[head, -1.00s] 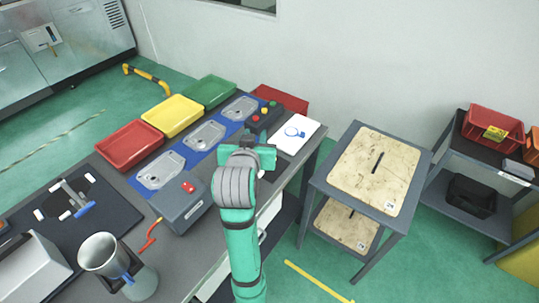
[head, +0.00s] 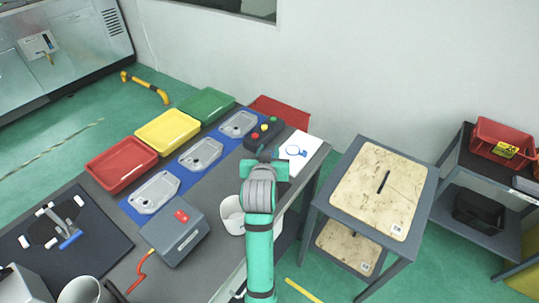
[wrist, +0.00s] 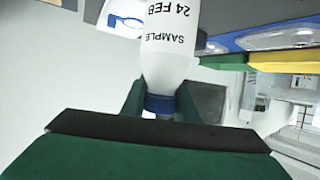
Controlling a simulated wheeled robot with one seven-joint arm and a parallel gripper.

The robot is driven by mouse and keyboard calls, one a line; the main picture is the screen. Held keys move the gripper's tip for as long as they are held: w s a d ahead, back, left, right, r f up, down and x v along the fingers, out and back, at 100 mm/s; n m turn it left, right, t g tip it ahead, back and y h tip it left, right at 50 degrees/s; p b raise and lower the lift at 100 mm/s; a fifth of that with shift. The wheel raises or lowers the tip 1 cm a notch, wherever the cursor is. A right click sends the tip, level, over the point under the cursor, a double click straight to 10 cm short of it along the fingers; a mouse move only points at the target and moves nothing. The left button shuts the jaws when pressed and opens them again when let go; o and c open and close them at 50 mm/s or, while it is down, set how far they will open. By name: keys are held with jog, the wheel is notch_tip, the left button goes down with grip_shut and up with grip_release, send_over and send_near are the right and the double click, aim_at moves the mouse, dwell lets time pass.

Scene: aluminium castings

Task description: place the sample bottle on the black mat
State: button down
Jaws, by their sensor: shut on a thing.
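The sample bottle (wrist: 170,45) is white with a blue cap and black "SAMPLE" lettering. In the wrist view my gripper (wrist: 160,104) is shut on it at the cap, one finger on each side. In the head view my gripper (head: 268,166) is over the right part of the bench, near the white sheet, and the bottle is hidden there. The black mat (head: 102,246) lies on the bench at the lower left, well away from my gripper. A tool with white and blue parts lies on the mat.
A grey box (head: 178,240) with a red top piece and a white cup-like thing (head: 232,213) stand between mat and gripper. Castings lie on a blue strip (head: 178,172) beside red, yellow and green trays. A wood-topped cart (head: 350,195) stands right.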

jog(key=f, duration=0.4)
jog(key=shift+w+d, duration=0.2)
jog(key=shift+w, duration=0.05)
jog(key=c, duration=1.4)
grip_release()
jog(key=shift+a, duration=0.1)
jog(key=v, duration=1.2)
jog(key=shift+r, duration=0.2)
